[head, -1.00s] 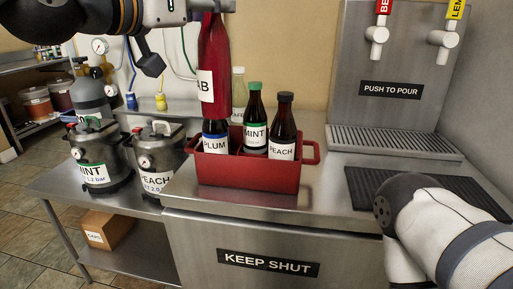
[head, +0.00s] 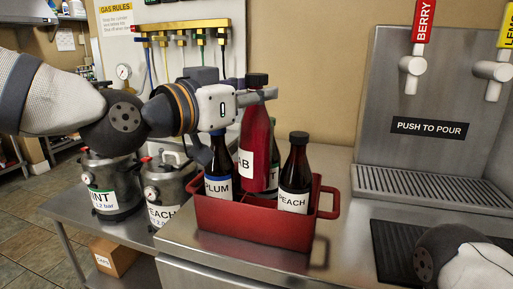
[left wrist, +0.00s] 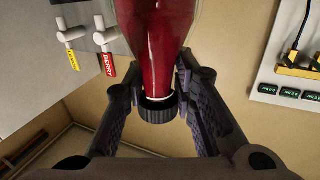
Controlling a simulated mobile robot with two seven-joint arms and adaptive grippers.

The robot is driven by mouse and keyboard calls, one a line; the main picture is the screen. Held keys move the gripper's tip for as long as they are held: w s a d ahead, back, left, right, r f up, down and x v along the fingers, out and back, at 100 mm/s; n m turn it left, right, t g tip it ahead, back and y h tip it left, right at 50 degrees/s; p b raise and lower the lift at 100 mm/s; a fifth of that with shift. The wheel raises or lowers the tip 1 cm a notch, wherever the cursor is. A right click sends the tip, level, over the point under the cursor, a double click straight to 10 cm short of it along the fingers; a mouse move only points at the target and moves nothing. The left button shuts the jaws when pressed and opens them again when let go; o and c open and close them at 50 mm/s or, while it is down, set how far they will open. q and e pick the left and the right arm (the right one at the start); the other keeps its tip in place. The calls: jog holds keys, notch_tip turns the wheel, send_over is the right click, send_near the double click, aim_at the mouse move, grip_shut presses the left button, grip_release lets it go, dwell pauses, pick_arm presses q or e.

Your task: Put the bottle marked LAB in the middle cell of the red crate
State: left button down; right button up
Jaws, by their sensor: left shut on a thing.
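The LAB bottle (head: 256,150) is dark red with a black cap and a white label, of which "AB" shows. My left gripper (head: 257,97) is shut on its neck and holds it upright. In the left wrist view, the red bottle (left wrist: 155,45) lies between the fingers (left wrist: 156,95). Its lower end overlaps the inside of the red crate (head: 250,230), between the PLUM bottle (head: 219,165) and the PEACH bottle (head: 296,170); I cannot tell whether it touches anything. It largely hides the MINT bottle (head: 274,158). My right gripper is out of view.
The crate stands on a steel counter (head: 340,255), its right handle sticking out. MINT (head: 113,185) and PEACH (head: 167,190) kegs stand to the left. A tap panel (head: 432,80) and drip tray (head: 430,187) are at the right. My right arm is at the lower right.

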aim_at(244, 148)
pick_arm(q)
notch_tip(244, 148, down, 9)
jog(key=shift+r+b, duration=0.1)
jog(key=shift+b, duration=0.4)
jog(key=c, duration=1.3)
grip_release()
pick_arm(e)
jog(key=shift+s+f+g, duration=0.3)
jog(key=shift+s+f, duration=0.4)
pick_arm(q)
jog(key=p+v, duration=0.1)
jog(key=v, duration=1.1)
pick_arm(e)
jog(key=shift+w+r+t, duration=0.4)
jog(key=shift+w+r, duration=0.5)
pick_arm(q)
jog(key=shift+a, duration=0.1)
